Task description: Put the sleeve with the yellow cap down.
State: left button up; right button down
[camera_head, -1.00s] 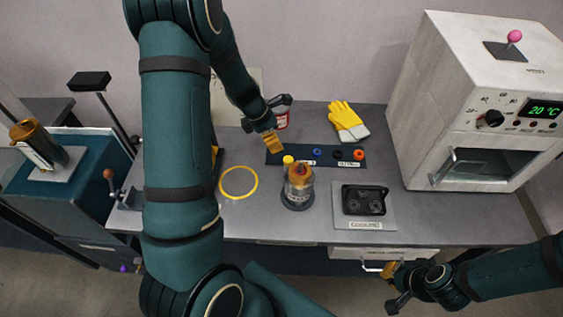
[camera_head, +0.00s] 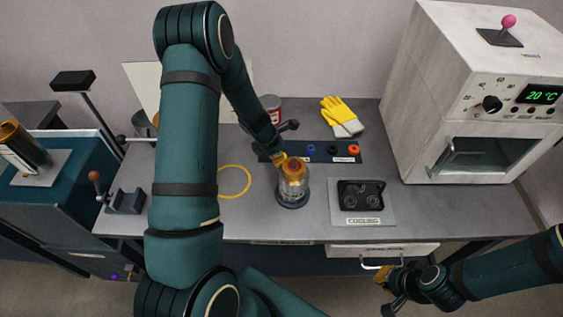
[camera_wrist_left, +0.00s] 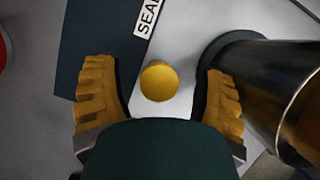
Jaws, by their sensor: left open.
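In the left wrist view a round yellow cap (camera_wrist_left: 158,82) lies between the two yellow fingers of my left gripper (camera_wrist_left: 160,100), seen from above. The fingers are open, with a gap on either side of the cap. Any sleeve body below the cap is hidden. In the head view my left gripper (camera_head: 279,160) is low over the bench, just behind a clear cylinder with an amber top (camera_head: 293,182), and hides the cap. My right gripper (camera_head: 384,288) is at the bench's front edge, near a drawer handle; its jaw opening is unclear.
The cylinder stands close by the left gripper, also in the left wrist view (camera_wrist_left: 268,85). A dark mat (camera_head: 325,158) with several coloured caps lies behind. A cooler tray (camera_head: 334,212) is to the right, a yellow ring (camera_head: 249,181) to the left. Gloves (camera_head: 342,117) and an oven (camera_head: 466,165) stand beyond.

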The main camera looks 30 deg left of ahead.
pick_arm(q)
jog(key=shift+x, duration=0.8)
jog(key=shift+r, duration=0.1)
grip_shut()
